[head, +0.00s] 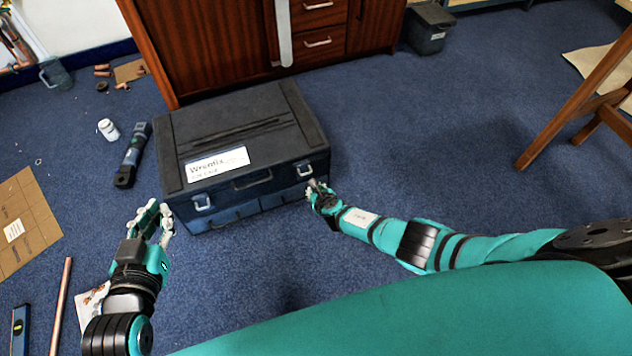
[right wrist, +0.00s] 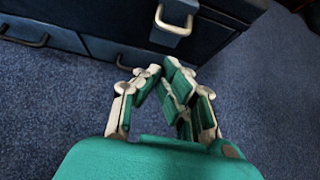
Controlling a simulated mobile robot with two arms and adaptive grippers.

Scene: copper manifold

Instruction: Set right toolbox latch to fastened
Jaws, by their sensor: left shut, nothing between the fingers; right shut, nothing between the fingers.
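A dark toolbox (head: 240,130) with a closed lid stands on the blue carpet in the head view. The right latch (head: 304,168) is a pale metal piece on its front near the right corner. In the right wrist view the right latch (right wrist: 174,17) is at the top; I cannot tell whether it is fastened. The left latch (head: 202,203) is near the front left corner. My right gripper (head: 315,188) is shut and empty, just below the right latch; in the right wrist view its fingers (right wrist: 165,75) are apart from it. My left gripper (head: 155,212) is shut and empty, left of the toolbox.
A wooden cabinet (head: 215,50) stands behind the toolbox. A power tool (head: 132,155) and a white bottle (head: 108,130) lie to its left. Cardboard (head: 25,220) and a copper pipe (head: 61,305) are at the left. The carpet right of the toolbox is clear up to a wooden stand (head: 580,105).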

